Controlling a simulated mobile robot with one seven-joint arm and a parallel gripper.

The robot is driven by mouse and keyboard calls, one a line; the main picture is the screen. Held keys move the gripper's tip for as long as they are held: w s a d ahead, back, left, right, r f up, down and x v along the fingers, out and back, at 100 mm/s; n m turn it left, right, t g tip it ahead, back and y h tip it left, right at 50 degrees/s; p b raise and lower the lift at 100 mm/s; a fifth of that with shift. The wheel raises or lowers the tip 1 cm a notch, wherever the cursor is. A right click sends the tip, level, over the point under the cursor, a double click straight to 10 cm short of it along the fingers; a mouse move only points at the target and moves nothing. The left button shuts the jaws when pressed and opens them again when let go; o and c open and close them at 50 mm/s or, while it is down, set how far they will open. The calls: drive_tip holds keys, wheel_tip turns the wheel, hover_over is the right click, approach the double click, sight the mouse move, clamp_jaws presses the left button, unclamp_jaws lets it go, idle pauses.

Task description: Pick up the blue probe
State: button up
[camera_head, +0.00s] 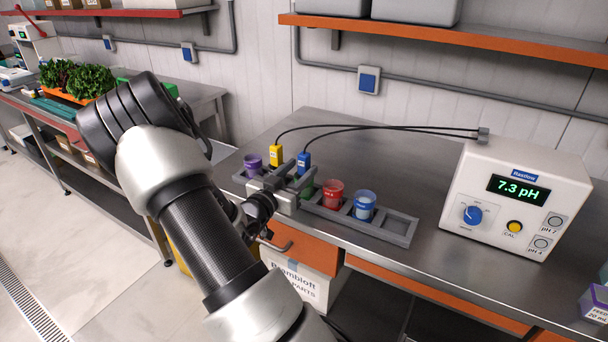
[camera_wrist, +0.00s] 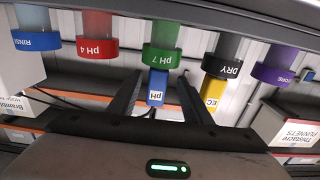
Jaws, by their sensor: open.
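The blue probe (camera_head: 304,161) stands upright at the rack, with a black cable from its top. In the wrist view the blue probe (camera_wrist: 156,88), labelled pH, appears between my two fingers. My gripper (camera_head: 289,175) is open at the rack, its fingers pointing toward the probes; it also shows in the wrist view (camera_wrist: 160,82). I cannot tell whether a finger touches the probe. The yellow probe (camera_head: 276,155), labelled EC (camera_wrist: 212,97), stands just left of the blue one, outside the fingers in the wrist view. The blue probe's lower part is hidden by my gripper.
The grey rack (camera_head: 398,226) holds a purple cup (camera_head: 253,162), a green cup (camera_head: 307,190), a red cup (camera_head: 333,194) and a blue cup (camera_head: 365,205). The pH meter (camera_head: 521,190) stands right, cabled to the probes. Bench between rack and wall is clear.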

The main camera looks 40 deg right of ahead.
drive_tip(key=shift+r+x, duration=0.2)
drive_tip(key=shift+x, duration=1.35)
drive_tip(key=shift+r+x, duration=0.15)
drive_tip(key=shift+x, duration=1.35)
drive_tip(key=shift+s, duration=0.2)
clamp_jaws()
